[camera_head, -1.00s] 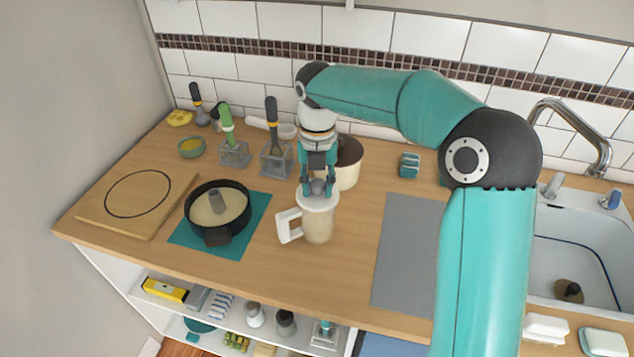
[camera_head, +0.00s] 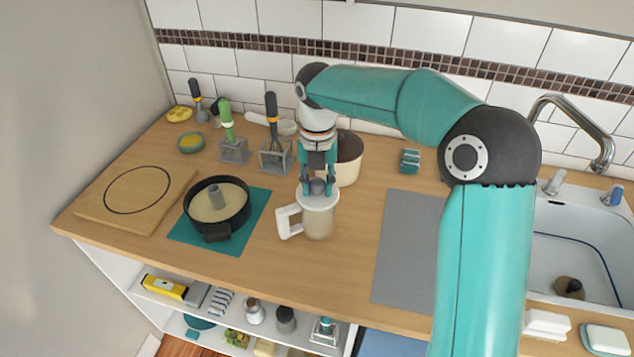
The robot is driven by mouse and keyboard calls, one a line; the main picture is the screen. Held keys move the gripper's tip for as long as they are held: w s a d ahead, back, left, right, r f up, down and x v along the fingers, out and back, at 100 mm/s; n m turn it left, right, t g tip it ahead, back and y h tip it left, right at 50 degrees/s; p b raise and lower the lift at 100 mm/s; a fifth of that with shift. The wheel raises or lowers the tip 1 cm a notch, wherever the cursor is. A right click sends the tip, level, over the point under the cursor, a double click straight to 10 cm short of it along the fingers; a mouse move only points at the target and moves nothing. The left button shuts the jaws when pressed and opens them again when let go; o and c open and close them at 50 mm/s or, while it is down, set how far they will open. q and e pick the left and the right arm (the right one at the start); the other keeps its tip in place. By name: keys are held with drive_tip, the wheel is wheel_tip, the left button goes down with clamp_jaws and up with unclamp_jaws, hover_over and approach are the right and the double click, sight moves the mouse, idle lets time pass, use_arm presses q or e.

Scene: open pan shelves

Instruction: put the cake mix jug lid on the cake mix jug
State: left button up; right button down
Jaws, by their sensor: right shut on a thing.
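The cake mix jug (camera_head: 318,224) stands upright on the wooden counter, a clear body with pale contents and a white handle on its left. The white jug lid (camera_head: 318,202) with a grey knob sits at the jug's top opening; I cannot tell whether it is fully seated. My right gripper (camera_head: 318,187) points straight down over the jug and is shut on the lid's knob. My left gripper is not in view.
A ring cake pan (camera_head: 216,205) stands on a teal mat (camera_head: 180,236) left of the jug. A cream pot (camera_head: 347,165) is close behind my gripper. A grey mat (camera_head: 400,270) lies clear to the right. Utensil holders (camera_head: 275,157) stand behind left.

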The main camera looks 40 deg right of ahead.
drive_tip(key=c, duration=0.7)
unclamp_jaws()
drive_tip(key=shift+r, duration=0.25)
drive_tip(key=shift+r+p, duration=2.55)
drive_tip(key=shift+p, duration=0.05)
drive_tip(key=shift+r, duration=1.25)
wheel_tip(320, 180, up, 12)
drive_tip(key=shift+f, duration=0.1)
